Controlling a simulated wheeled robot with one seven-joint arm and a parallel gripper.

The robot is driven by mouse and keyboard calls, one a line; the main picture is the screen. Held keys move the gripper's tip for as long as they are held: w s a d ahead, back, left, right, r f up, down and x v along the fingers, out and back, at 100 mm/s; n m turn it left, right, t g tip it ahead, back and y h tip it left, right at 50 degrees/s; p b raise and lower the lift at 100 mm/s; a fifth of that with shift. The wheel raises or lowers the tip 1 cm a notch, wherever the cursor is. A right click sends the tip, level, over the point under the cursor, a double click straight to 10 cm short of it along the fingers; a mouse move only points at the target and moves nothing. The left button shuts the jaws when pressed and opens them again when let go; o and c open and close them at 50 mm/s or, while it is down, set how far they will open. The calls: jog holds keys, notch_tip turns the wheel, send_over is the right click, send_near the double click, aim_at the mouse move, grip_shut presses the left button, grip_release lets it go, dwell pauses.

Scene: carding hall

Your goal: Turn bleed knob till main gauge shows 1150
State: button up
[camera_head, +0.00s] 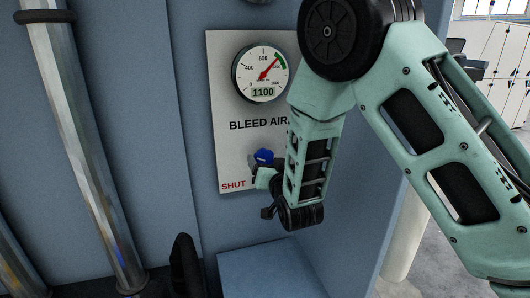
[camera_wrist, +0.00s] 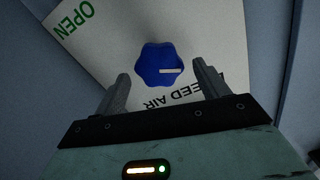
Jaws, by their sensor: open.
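The blue lobed bleed knob (camera_head: 263,156) sits low on a pale panel (camera_head: 222,110) lettered BLEED AIR, with SHUT in red at its lower left. The wrist view shows the knob (camera_wrist: 162,64) with a white pointer line and green OPEN lettering at the upper left. The round main gauge (camera_head: 260,73) has a red needle, and its digital window reads 1100. My gripper (camera_wrist: 160,85) is open, its two fingers on either side of the knob with gaps between. In the head view my arm hides the panel's right part and much of the gripper.
A blue-grey cabinet wall (camera_head: 150,110) surrounds the panel. A grey vertical pipe (camera_head: 82,140) runs at the left. A blue ledge (camera_head: 262,270) lies below the panel. White lockers (camera_head: 500,60) stand far back at the right.

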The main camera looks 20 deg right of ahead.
jog(key=shift+w+p, duration=0.4)
jog(key=shift+w, duration=0.95)
jog(key=c, duration=0.9)
jog(key=shift+f+n+b, duration=0.25)
jog(key=shift+n+b, duration=0.15)
jog(key=shift+b, duration=0.35)
jog(key=shift+c, duration=0.2)
jog(key=n+b, duration=0.1)
jog(key=b, duration=0.1)
jog(key=shift+f+n+b, duration=0.1)
jog(key=shift+n+b, duration=0.2)
jog(key=shift+a+n+b, duration=0.1)
jog(key=shift+n+b, duration=0.9)
jog(key=shift+r+n, duration=0.25)
jog(key=shift+n, duration=0.35)
